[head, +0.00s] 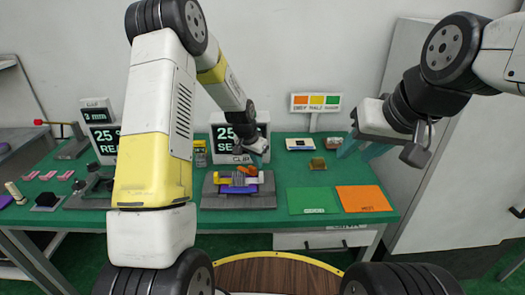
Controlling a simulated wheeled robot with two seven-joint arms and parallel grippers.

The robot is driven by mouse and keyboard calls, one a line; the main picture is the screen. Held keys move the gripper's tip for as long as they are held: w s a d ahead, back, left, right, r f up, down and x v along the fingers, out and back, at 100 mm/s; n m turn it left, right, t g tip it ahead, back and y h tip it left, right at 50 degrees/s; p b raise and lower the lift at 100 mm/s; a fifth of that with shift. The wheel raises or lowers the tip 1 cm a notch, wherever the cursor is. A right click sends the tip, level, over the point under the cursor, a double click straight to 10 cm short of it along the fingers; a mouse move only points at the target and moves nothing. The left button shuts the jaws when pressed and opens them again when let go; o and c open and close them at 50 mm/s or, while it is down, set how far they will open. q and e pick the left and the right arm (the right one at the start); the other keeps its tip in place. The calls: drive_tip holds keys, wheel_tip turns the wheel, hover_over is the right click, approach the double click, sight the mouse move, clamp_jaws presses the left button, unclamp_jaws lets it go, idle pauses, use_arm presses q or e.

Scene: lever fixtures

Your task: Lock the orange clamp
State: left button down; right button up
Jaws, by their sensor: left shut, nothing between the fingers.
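The orange clamp (246,170) sits on a grey fixture base (225,200) near the middle of the green table. Yellow, white and purple parts lie close against it. The clamp is small here, and I cannot tell its lever's exact position. My left gripper (258,158) points down just above and to the right of the clamp. It is shut with nothing in it, and its tips look very near the orange part; contact is unclear.
A green mat (314,201) and an orange mat (363,199) lie at the right. Display screens (226,131) stand behind the clamp. A brass-coloured block (318,163) and a small device (299,144) are at the back right. Other fixtures (92,190) fill the left side.

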use_arm(q)
drive_tip(key=shift+s+a+m, duration=0.2)
drive_tip(key=shift+s+m, duration=0.2)
drive_tip(key=shift+m, duration=0.2)
drive_tip(key=shift+s+a, duration=0.15)
drive_tip(key=shift+s, duration=0.2)
